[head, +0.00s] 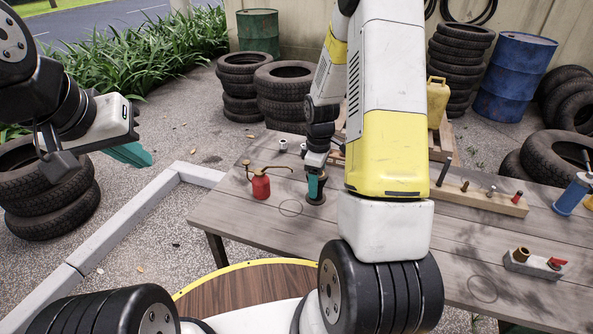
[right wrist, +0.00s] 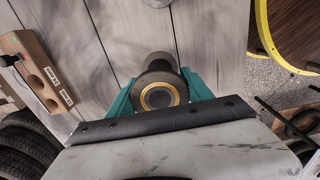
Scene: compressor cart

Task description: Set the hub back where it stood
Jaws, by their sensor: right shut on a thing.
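The hub is a dark flanged piece that shows in the head view (head: 316,199) low at the table top, left of centre. In the right wrist view the hub (right wrist: 160,95) shows a brass-coloured ring at its near end. My right gripper (head: 315,183) points down with its teal fingers on both sides of the hub, shut on it. I cannot tell whether the hub touches the table. A thin drawn circle (head: 291,208) lies on the boards just left of the hub. My left gripper (head: 130,154) hangs empty left of the table; its finger gap is not clear.
A red oil can (head: 261,187) with a brass spout stands left of the hub. A wooden rail (head: 480,198) with pegs lies at the right, and a grey block (head: 534,264) nearer. Another drawn circle (head: 483,289) is at front right. Boards between are mostly clear.

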